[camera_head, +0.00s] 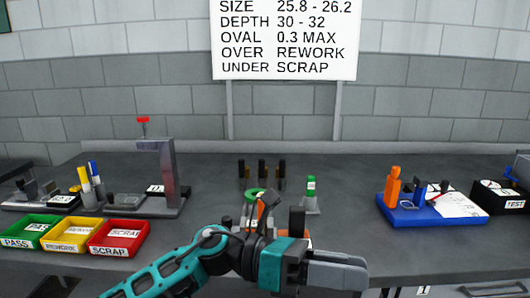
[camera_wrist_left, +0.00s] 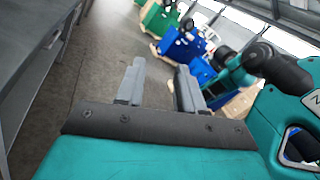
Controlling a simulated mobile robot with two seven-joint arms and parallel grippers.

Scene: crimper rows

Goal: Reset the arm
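My left arm comes in from the left and reaches across the front of the bench. My left gripper (camera_head: 345,270) points to the right at the bench's front edge, in front of the middle of the bench. In the left wrist view its two grey fingers (camera_wrist_left: 158,78) stand apart with nothing between them, above the floor beside the bench. The arm hides part of an orange item and a green ring (camera_head: 256,193) behind it. My right gripper does not show in either view.
Green, yellow and red trays (camera_head: 119,238) stand at the front left, near a grey press-like stand (camera_head: 159,185). Several dark upright pins (camera_head: 262,170) and a green-topped piece (camera_head: 310,192) stand mid-bench. A blue tray (camera_head: 430,213) and a black TEST box (camera_head: 497,198) are at right.

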